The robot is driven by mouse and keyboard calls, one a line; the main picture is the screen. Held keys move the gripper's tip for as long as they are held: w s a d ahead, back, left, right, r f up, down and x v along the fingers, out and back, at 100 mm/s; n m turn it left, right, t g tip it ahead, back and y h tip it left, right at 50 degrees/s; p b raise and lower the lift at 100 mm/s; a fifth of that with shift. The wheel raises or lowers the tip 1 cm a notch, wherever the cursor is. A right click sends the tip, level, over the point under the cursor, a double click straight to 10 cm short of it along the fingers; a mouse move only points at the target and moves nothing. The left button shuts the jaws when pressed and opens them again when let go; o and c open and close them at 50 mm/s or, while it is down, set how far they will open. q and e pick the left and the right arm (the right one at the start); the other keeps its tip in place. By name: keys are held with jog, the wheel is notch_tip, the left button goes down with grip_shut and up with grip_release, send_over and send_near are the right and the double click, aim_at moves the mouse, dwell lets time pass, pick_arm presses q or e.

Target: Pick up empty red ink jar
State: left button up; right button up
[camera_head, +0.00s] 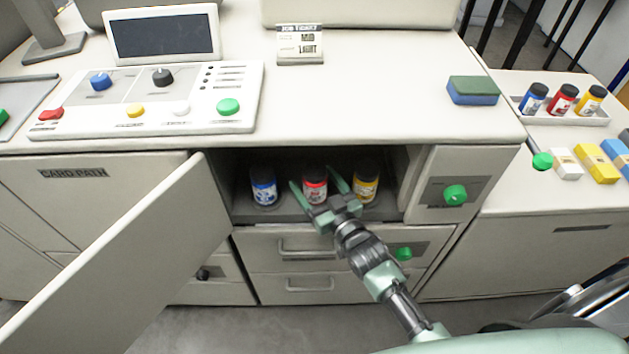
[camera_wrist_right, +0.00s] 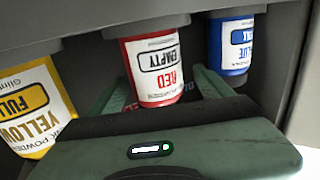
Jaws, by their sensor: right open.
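The red ink jar (camera_head: 315,188) stands upright in the open cabinet under the counter, between a blue jar (camera_head: 264,188) and a yellow jar (camera_head: 365,187). In the right wrist view, which is upside down, the red jar (camera_wrist_right: 155,68) has a label reading RED and EMPTY. My right gripper (camera_head: 313,178) is open, with one finger on each side of the red jar; I cannot tell if they touch it. The yellow jar (camera_wrist_right: 32,105) is labelled FULL; the blue jar (camera_wrist_right: 232,45) is beyond the other finger. My left gripper is out of view.
An open cabinet door (camera_head: 130,260) swings out at left. Drawers (camera_head: 300,255) lie below the compartment. On the right side table, a white tray (camera_head: 590,120) holds blue, red and yellow jars. A control panel (camera_head: 150,100) and a sponge (camera_head: 473,90) are on the counter.

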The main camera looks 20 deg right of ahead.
jog(key=w, duration=0.3)
jog(key=shift+a, duration=0.1)
jog(key=shift+w, duration=0.35)
jog(key=shift+a, duration=0.1)
jog(key=c, duration=1.5)
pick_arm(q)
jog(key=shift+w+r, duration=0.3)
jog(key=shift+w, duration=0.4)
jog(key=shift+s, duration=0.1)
pick_arm(e)
jog(key=shift+r, duration=0.1)
